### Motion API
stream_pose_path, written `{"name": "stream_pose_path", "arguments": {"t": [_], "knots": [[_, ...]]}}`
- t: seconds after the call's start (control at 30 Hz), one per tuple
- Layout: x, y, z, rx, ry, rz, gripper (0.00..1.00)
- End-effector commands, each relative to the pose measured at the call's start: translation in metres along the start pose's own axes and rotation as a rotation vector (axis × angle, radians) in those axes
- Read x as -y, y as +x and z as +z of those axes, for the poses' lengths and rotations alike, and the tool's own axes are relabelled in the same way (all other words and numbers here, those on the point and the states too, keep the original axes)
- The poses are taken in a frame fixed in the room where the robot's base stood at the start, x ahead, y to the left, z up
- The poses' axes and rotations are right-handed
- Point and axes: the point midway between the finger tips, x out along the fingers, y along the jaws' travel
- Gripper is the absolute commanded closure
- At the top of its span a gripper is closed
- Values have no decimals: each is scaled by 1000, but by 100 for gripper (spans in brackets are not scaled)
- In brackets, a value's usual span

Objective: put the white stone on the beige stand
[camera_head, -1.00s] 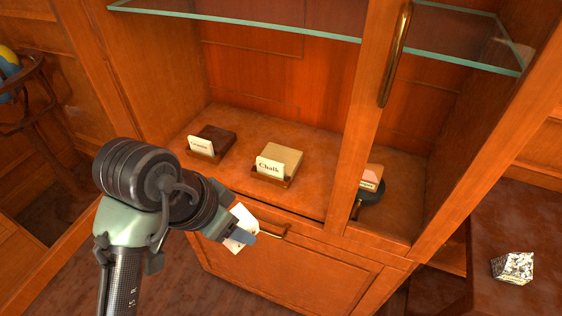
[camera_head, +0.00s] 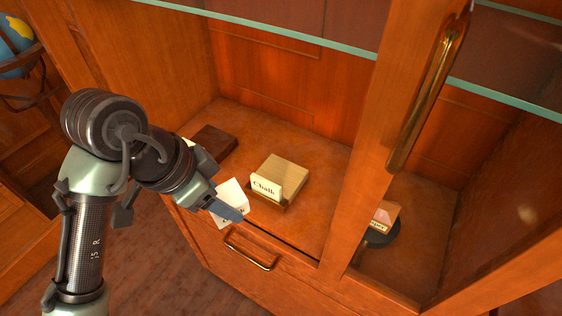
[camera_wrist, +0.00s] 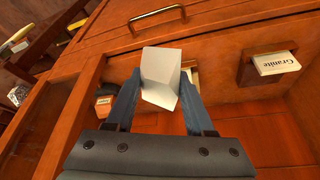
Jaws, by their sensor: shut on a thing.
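The white stone (camera_head: 231,198) is a pale block held in my gripper (camera_head: 228,212). In the wrist view the white stone (camera_wrist: 161,76) sits between the two blue-grey fingers of my gripper (camera_wrist: 160,100), which are shut on it. The beige stand (camera_head: 285,172) is a square block with a "Chalk" card at its front, on the cabinet floor. My gripper and the stone are in front and to the left of the stand, apart from it in the head view. In the wrist view the stone hides most of the stand.
A dark brown stand (camera_head: 216,142) is to the left, with a "Granite" card (camera_wrist: 275,63) in the wrist view. A dark round stand (camera_head: 383,235) with a pinkish piece is behind the door post (camera_head: 372,140). A glass shelf (camera_head: 300,38) spans above. A brass handle (camera_head: 250,252) is below.

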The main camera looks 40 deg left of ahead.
Motion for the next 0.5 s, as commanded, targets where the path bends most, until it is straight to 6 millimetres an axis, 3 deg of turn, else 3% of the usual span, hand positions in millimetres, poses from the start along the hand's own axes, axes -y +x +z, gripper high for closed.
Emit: {"name": "stream_pose_path", "arguments": {"t": [0.27, 0.5], "knots": [[18, 21, -45, -2, 5, 2, 100], [44, 39, -98, 2, 2, -2, 100]]}}
